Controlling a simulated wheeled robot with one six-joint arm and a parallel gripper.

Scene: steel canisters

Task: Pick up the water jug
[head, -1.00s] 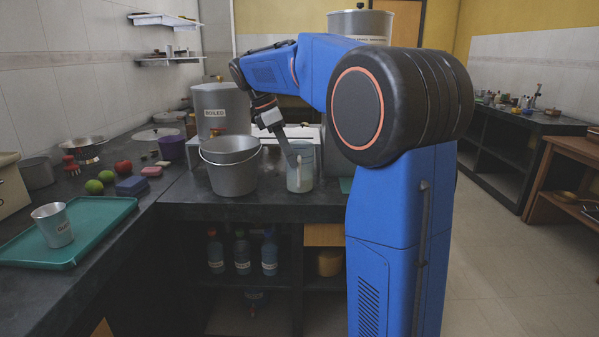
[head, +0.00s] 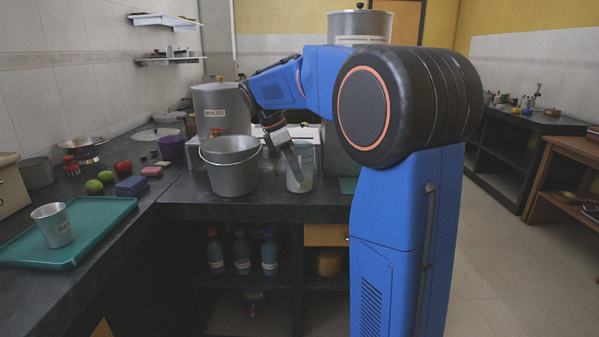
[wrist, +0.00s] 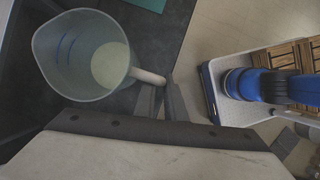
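The water jug (head: 306,180) is a tall, translucent container standing on the dark counter, right of the steel bucket. In the wrist view I look down into the jug (wrist: 62,75); it has a pale round bottom, blue marks on the wall and a pale handle (wrist: 150,76) at its right. My gripper (head: 296,178) is at the jug's near side, tilted downward. In the wrist view its two fingers (wrist: 160,96) are at the handle, with a narrow gap between them. The handle's end partly covers them, so I cannot tell whether they grip it.
The steel bucket (head: 232,178) stands close left of the jug, with the canister labelled BOILED (head: 218,100) behind. A teal tray (head: 105,212) holds a steel cup (head: 54,226) at left. Bottles (head: 241,250) stand on the shelf below.

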